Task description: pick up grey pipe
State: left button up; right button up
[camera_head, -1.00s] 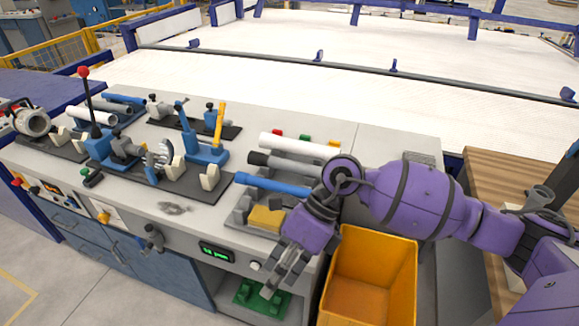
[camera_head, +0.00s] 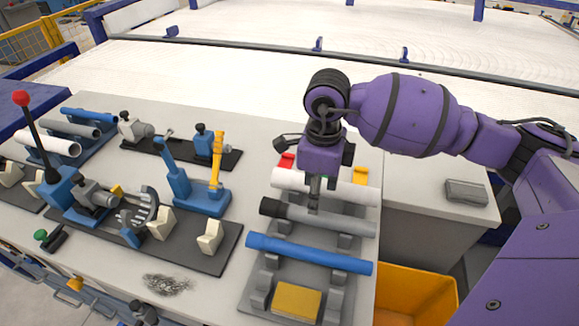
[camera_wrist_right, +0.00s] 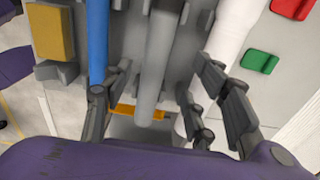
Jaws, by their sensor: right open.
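The grey pipe (camera_head: 335,221), with a dark end at its left, lies across a grey rack (camera_head: 256,287) between a white pipe (camera_head: 320,186) and a blue pipe (camera_head: 308,253). My right gripper (camera_head: 314,205) points down over the middle of the grey pipe and hides a little of it. In the wrist view the grey pipe (camera_wrist_right: 153,65) runs between the spread fingers of my right gripper (camera_wrist_right: 160,85). No contact with the pipe is clear. My left gripper is not in view.
A yellow block (camera_head: 297,301) sits at the rack's near end. Red (camera_head: 286,161) and yellow pieces lie behind the white pipe. A fixture with a blue and yellow lever (camera_head: 216,165) stands to the left. An orange bin (camera_head: 415,292) is below the right edge.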

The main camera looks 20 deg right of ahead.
aim_at(319, 213)
jog(key=f, duration=0.1)
jog(key=s+f, duration=0.1)
jog(key=f, duration=0.1)
jog(key=shift+d, duration=0.1)
notch_tip(319, 213, down, 4)
jog(key=shift+d+f+p, duration=0.1)
jog(key=shift+d+p, duration=0.05)
jog(key=shift+p, duration=0.3)
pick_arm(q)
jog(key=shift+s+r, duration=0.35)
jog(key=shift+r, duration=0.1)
pick_arm(e)
jog(key=shift+c, duration=0.4)
jog(key=c, duration=1.1)
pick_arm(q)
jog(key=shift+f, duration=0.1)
pick_arm(e)
jog(key=shift+c, duration=0.6)
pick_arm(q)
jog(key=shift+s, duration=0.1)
